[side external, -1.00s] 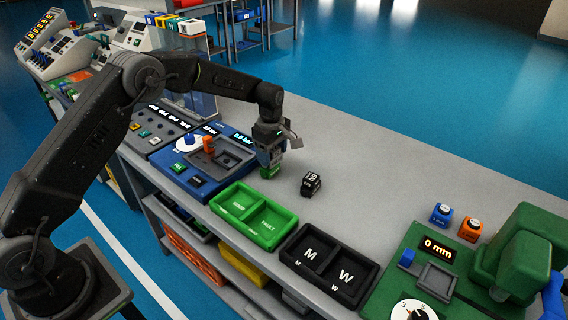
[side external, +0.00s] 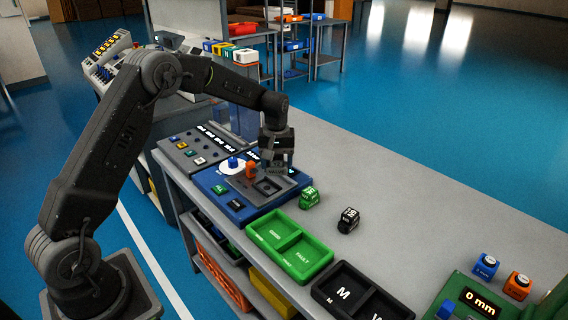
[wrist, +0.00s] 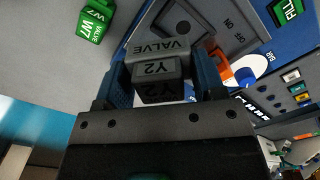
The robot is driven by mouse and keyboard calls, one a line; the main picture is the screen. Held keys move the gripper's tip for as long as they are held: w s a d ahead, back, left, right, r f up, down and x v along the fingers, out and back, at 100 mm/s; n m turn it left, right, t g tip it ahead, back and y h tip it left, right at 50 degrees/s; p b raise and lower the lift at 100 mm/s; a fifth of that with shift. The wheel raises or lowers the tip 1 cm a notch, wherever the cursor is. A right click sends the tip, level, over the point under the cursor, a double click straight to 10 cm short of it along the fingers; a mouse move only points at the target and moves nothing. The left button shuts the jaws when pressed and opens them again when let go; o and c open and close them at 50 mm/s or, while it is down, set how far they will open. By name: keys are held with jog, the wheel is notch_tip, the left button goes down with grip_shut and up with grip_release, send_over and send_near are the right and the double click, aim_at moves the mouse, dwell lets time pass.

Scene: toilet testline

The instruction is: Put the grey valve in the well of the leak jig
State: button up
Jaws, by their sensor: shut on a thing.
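My gripper (side external: 277,157) is shut on the grey valve (side external: 277,171), over the back right part of the leak jig (side external: 217,187). In the wrist view the grey valve (wrist: 160,68), marked VALVE and Y2, sits between the two fingers of my gripper (wrist: 163,78). The jig is a blue panel with a grey plate, a white dial with a blue knob, and an orange part. The well (side external: 268,187) shows as a dark recess in the plate, just below and in front of the valve. I cannot tell whether the valve touches the plate.
A green valve (side external: 309,197), marked W7 in the wrist view (wrist: 95,22), stands right of the jig. A green two-part tray (side external: 268,246) and a black M/W tray (side external: 327,300) line the front edge. The bench's back right is clear.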

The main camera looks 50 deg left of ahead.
aim_at(266, 188)
jog(key=m, duration=0.2)
jog(key=a+m, duration=0.2)
jog(key=m, duration=0.1)
jog(key=shift+s+m, duration=0.3)
jog(key=shift+s, duration=0.1)
jog(key=shift+s+a+f+m, duration=0.1)
jog(key=shift+a+f+m, duration=0.1)
jog(key=shift+f+m, duration=0.7)
jog(key=shift+s+a+f+m, duration=0.15)
jog(key=shift+f+m, duration=0.3)
jog(key=shift+f, duration=0.9)
jog(key=shift+s+a+f+m, duration=0.1)
jog(key=shift+a+f+m, duration=0.15)
jog(key=shift+f+m, duration=0.65)
jog(key=shift+f+n, duration=0.25)
jog(key=shift+f, duration=0.25)
jog(key=o, duration=0.9)
jog(key=shift+o, duration=0.8)
jog(key=shift+a, duration=0.1)
